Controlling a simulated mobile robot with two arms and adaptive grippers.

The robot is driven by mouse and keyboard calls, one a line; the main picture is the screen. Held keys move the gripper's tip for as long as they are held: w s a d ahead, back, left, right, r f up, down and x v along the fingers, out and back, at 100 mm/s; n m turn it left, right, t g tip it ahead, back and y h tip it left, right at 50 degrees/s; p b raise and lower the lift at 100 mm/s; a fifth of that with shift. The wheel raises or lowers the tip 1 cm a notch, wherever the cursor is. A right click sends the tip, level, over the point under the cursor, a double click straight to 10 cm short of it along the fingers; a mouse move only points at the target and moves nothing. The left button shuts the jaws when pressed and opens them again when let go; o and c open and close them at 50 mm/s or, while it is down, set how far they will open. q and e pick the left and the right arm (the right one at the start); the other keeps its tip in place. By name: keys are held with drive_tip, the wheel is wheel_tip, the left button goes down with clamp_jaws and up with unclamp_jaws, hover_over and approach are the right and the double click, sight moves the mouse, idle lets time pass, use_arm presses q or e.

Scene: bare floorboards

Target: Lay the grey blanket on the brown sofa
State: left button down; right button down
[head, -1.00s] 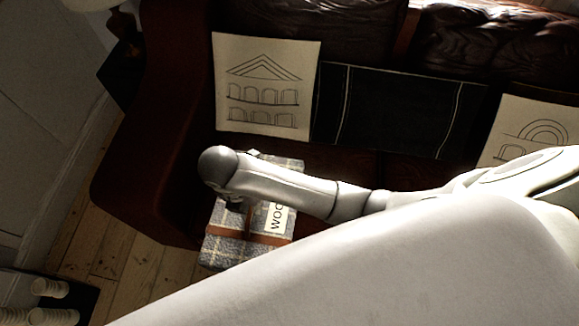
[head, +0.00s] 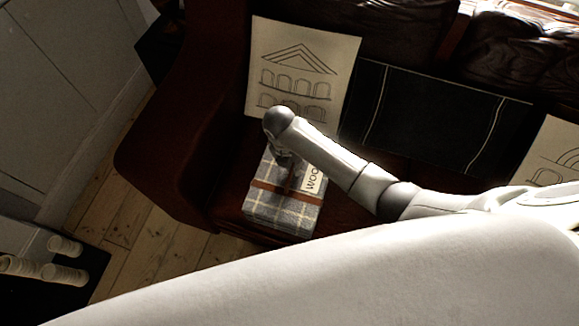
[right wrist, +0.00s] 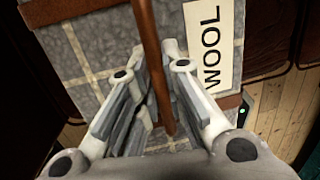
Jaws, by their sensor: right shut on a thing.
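The grey blanket (head: 284,212) is a folded plaid bundle with a brown strap and a white WOOL label. It is over the front left part of the brown sofa (head: 178,150), beside the left armrest. Whether it touches the seat I cannot tell. My right gripper (head: 287,160) comes down on it from above. In the right wrist view the fingers (right wrist: 163,125) are shut around the brown strap across the blanket (right wrist: 100,40). My left gripper is not in view.
A cream cushion with a building drawing (head: 303,70) leans on the sofa back behind the blanket. A dark cushion with pale lines (head: 435,115) and another cream cushion (head: 555,155) are to its right. White ribbed objects (head: 65,272) stand on a dark surface at lower left.

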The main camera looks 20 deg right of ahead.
drive_tip(key=shift+w+d+f, duration=0.1)
drive_tip(key=shift+w+f, duration=0.1)
drive_tip(key=shift+w, duration=0.1)
drive_tip(key=shift+w+d+f+b, duration=0.15)
drive_tip(key=shift+f+b, duration=0.3)
drive_tip(key=shift+f, duration=1.3)
drive_tip(key=c, duration=1.5)
unclamp_jaws()
drive_tip(key=shift+s, duration=0.2)
drive_tip(key=r, duration=0.4)
drive_tip(key=a+r+p, duration=0.1)
drive_tip(key=r, duration=0.3)
drive_tip(key=a+r+p, duration=0.1)
drive_tip(key=r, duration=0.3)
drive_tip(key=shift+f, duration=0.15)
